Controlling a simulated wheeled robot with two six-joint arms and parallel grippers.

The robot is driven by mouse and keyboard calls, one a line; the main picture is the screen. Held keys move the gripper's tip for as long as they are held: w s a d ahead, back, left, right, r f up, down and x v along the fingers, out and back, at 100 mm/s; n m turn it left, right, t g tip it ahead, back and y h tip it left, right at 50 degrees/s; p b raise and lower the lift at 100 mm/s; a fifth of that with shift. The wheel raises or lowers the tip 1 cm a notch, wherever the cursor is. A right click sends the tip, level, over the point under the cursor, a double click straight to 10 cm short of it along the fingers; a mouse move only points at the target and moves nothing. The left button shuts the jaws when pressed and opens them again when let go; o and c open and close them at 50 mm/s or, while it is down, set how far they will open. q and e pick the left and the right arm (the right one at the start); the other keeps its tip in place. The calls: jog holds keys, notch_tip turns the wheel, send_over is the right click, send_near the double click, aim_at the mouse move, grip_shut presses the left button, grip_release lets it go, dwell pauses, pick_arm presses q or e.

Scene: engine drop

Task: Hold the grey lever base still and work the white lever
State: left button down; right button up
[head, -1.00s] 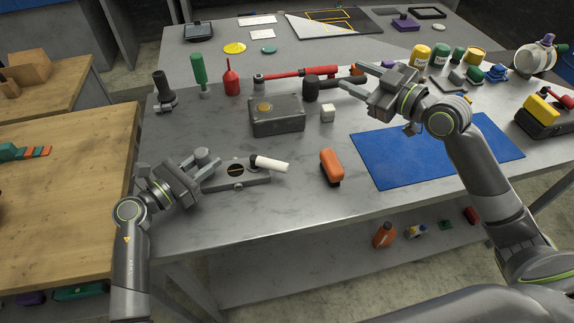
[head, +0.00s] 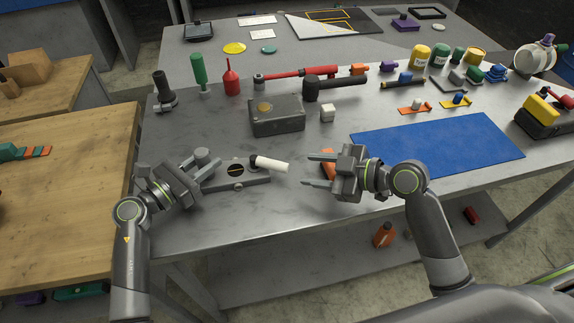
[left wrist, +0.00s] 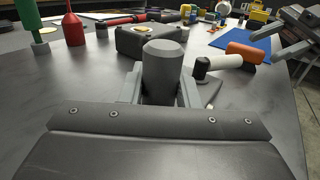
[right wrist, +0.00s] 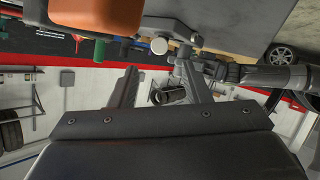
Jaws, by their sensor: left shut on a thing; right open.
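The grey lever base (head: 240,182) lies flat on the metal table. Its upright grey post (left wrist: 163,68) stands between the fingers of my left gripper (head: 203,165), which is shut on it. The white lever (head: 271,164) extends right from its dark pivot on the base; it also shows in the left wrist view (left wrist: 227,61). My right gripper (head: 305,170) is open and empty, just right of the lever's free end, with its fingers pointing left. In the right wrist view, a round pale end, seemingly the lever's tip (right wrist: 159,46), shows between and beyond the open fingers.
An orange object (head: 328,160) is partly hidden behind my right gripper; it is close in the right wrist view (right wrist: 95,17). A blue mat (head: 445,150) lies right.

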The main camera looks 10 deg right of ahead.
aim_at(288, 167)
jog(key=x, duration=0.7)
jog(key=shift+w+a+f, duration=0.1)
jog(key=shift+w+a, duration=0.05)
jog(key=shift+a, duration=0.1)
grip_shut()
